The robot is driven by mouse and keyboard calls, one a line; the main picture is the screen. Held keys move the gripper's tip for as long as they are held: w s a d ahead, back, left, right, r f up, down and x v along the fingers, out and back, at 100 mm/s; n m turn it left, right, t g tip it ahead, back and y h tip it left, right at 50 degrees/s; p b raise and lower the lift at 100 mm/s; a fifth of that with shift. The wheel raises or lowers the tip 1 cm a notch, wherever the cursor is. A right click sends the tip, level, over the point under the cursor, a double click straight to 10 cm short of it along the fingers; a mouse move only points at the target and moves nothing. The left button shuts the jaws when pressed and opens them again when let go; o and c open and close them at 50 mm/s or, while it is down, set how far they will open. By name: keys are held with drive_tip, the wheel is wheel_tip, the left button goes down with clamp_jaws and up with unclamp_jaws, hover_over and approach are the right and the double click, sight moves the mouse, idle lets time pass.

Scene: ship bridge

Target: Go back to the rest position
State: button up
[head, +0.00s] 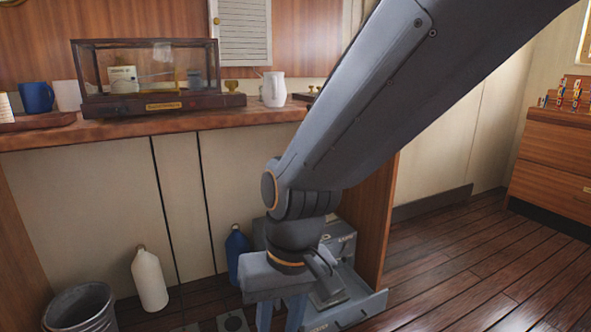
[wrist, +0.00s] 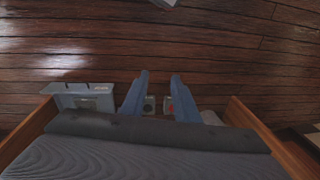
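My gripper (head: 281,316) hangs pointing down in front of the open bay under the wooden counter, at the bottom of the head view. In the wrist view its two blue-grey fingers (wrist: 159,76) stand apart with nothing held between them. Past the gap, two small grey-green items (wrist: 150,103) show, one with a red spot; they are apart from the fingers as far as I can tell. My arm crosses the head view from upper right down to the gripper and hides part of the counter and bay.
The counter (head: 230,115) carries a glass case (head: 150,70), a white jug (head: 273,89) and a blue mug (head: 37,97). Below stand a white bottle (head: 150,280), a blue bottle (head: 237,255), a bin (head: 82,308) and a grey machine (head: 340,240). Floor at right (head: 470,270) is clear.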

drive_tip(key=s+d+r+n, duration=0.2)
drive_tip(key=s, duration=0.4)
drive_tip(key=d+r+m+p, duration=0.3)
drive_tip(key=d+r+p, duration=0.7)
drive_tip(key=p, duration=0.6)
drive_tip(key=d+r+m+h+p, duration=0.1)
drive_tip(key=d+r+m+p, duration=0.2)
drive_tip(key=d+r+p, duration=0.7)
wheel_tip(320, 180, up, 6)
drive_tip(key=p, duration=0.6)
drive_tip(key=shift+s+f+h, duration=0.15)
drive_tip(key=shift+f+h, duration=0.1)
drive_tip(key=shift+h, duration=0.05)
